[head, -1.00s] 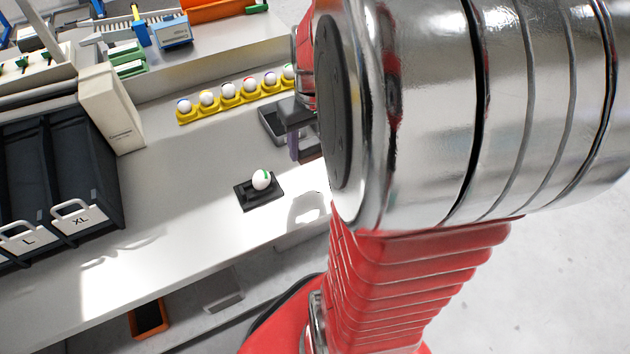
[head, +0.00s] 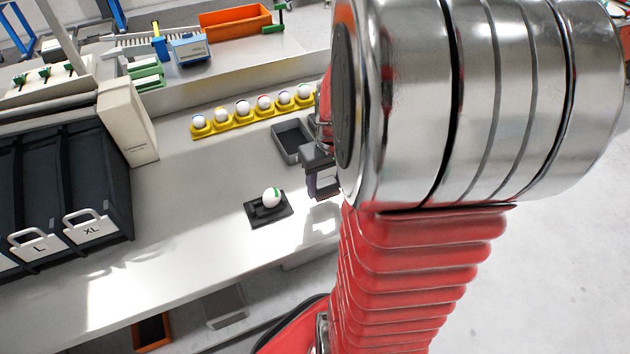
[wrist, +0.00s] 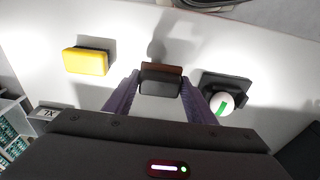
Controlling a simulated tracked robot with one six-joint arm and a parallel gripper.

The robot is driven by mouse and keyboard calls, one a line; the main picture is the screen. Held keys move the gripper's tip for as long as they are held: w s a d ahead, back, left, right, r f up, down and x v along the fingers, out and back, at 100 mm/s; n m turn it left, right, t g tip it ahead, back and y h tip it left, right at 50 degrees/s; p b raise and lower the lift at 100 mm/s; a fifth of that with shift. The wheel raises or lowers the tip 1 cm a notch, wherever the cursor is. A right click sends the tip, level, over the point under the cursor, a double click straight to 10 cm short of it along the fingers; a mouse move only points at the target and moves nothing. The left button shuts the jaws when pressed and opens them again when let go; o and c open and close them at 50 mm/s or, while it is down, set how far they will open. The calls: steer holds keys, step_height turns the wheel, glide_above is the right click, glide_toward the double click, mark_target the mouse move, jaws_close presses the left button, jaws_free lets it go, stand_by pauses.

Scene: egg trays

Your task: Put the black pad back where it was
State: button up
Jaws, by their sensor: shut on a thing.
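The black pad (wrist: 160,84), a dark block with a brown strip along its far side, is between the purple fingers of my gripper (wrist: 160,92) in the wrist view. The fingers are shut on it. In the head view my gripper (head: 322,183) is low over the white bench, right of the black egg stand, and largely hidden by my own arm. The pad (head: 326,194) shows there only as a small dark patch. I cannot tell whether it touches the bench.
The black stand (wrist: 241,80) with a green-marked white egg (wrist: 222,103) is close right of the gripper in the wrist view. A yellow block (wrist: 86,62) lies left. A grey tray (head: 291,143) and yellow egg rack (head: 213,130) are behind. Black bins (head: 60,180) stand left.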

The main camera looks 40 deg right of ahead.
mark_target(326, 194)
steer(key=shift+f, duration=0.15)
steer(key=shift+f, duration=1.8)
steer(key=shift+f, duration=0.1)
steer(key=o, duration=0.9)
steer(key=shift+o, duration=0.2)
step_height(326, 194, up, 12)
steer(key=s, duration=0.1)
steer(key=shift+s+a, duration=0.2)
steer(key=shift+a, duration=0.1)
steer(key=s+a+r+n+t, duration=0.1)
steer(key=a+r, duration=0.3)
steer(key=a, duration=0.7)
steer(key=s+a+r+n+t, duration=0.1)
steer(key=a+r+n+t, duration=0.1)
steer(key=a, duration=0.9)
steer(key=shift+s+a+r+t, duration=0.25)
steer(key=shift+r+t, duration=0.35)
steer(key=shift+r, duration=0.25)
